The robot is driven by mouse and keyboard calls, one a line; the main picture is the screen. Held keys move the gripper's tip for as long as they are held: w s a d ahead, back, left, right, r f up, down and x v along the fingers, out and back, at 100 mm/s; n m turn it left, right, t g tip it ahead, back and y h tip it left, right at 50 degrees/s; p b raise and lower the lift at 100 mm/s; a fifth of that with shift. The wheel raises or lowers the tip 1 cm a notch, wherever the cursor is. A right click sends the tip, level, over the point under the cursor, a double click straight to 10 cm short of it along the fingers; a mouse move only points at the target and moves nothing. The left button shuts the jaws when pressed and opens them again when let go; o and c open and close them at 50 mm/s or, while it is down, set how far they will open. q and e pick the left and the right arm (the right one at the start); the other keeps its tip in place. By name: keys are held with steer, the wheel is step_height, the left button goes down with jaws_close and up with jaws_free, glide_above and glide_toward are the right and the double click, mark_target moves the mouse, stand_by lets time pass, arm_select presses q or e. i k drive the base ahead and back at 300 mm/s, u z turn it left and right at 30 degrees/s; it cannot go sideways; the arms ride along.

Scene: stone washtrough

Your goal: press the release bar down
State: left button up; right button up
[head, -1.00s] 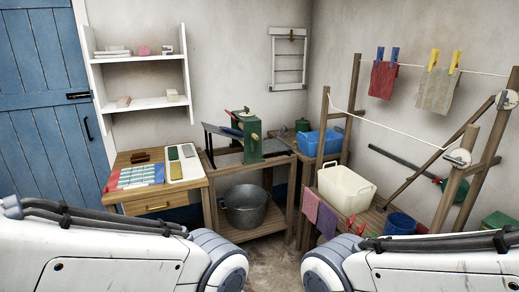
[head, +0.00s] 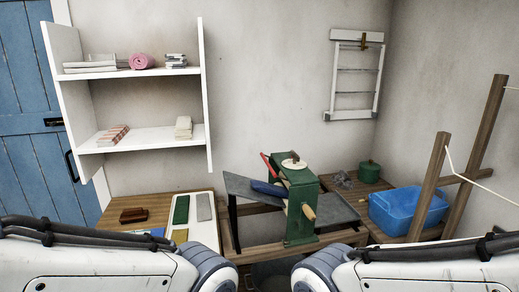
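The green wringer-like machine (head: 302,205) stands upright on the wooden stand in the middle of the head view. A thin red bar (head: 269,165) slants up at its upper left; I cannot tell for sure that it is the release bar. A white round knob (head: 294,163) sits on top. A wooden handle (head: 309,212) sticks out from its front. A dark blue piece (head: 268,188) lies at its left side, over a grey sloping board (head: 243,187). My two arms show at the bottom, well short of the machine; both grippers are out of view.
A blue tub (head: 408,212) and a small green pot (head: 369,172) stand to the right. Wooden posts (head: 427,190) rise beside the tub. A white wall shelf (head: 140,139) hangs at left above a wooden counter (head: 112,214) with a brown brush (head: 134,215).

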mark_target(268, 164)
steer(key=i, duration=1)
steer(key=k, duration=0.5)
steer(key=u, duration=0.75)
steer(key=i, duration=0.7)
steer(key=z, duration=0.65)
